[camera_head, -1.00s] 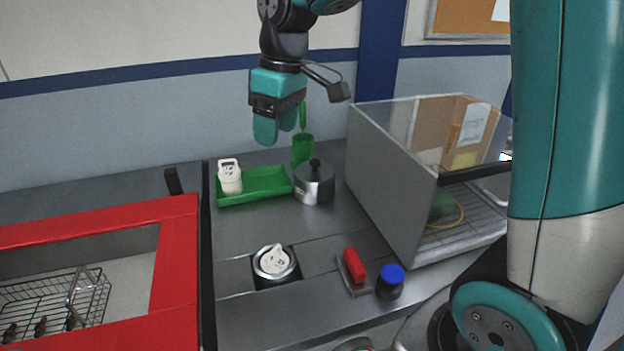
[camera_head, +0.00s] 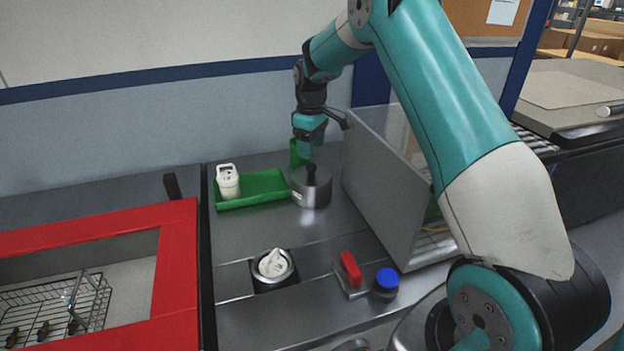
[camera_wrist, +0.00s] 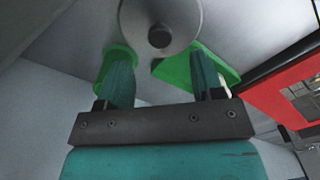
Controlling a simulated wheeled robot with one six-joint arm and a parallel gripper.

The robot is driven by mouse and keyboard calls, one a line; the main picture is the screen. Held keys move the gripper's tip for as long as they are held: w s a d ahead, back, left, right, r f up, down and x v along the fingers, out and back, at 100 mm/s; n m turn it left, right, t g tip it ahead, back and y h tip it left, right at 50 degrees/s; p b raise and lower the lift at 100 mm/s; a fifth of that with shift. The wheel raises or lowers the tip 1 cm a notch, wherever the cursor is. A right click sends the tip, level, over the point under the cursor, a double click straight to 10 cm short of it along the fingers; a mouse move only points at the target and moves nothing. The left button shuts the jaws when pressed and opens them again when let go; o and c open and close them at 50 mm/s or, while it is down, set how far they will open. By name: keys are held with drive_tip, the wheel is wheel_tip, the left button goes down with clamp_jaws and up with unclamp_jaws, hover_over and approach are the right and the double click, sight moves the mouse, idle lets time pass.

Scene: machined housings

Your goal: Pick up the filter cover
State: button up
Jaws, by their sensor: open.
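The filter cover, which I take to be the round grey metal lid with a black knob (camera_head: 311,190), sits on the worktop just right of the green tray. The wrist view shows it from above, with its round face (camera_wrist: 185,18) and central knob at the top of the picture. My gripper (camera_head: 305,153) is open, pointing down just above and slightly behind the knob in the head view. In the wrist view my two teal fingers (camera_wrist: 160,55) are spread apart with nothing between them, and the knob lies ahead of the gap.
A green cup (camera_head: 295,156) stands close behind the cover. The green tray (camera_head: 262,197) holds a white container (camera_head: 228,182). Nearer are a metal cup (camera_head: 291,272), a red block (camera_head: 350,268) and a blue-capped jar (camera_head: 387,279).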

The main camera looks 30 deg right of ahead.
sight(312, 165)
drive_tip(key=shift+f+p, duration=1.35)
drive_tip(key=shift+f, duration=2.2)
clamp_jaws()
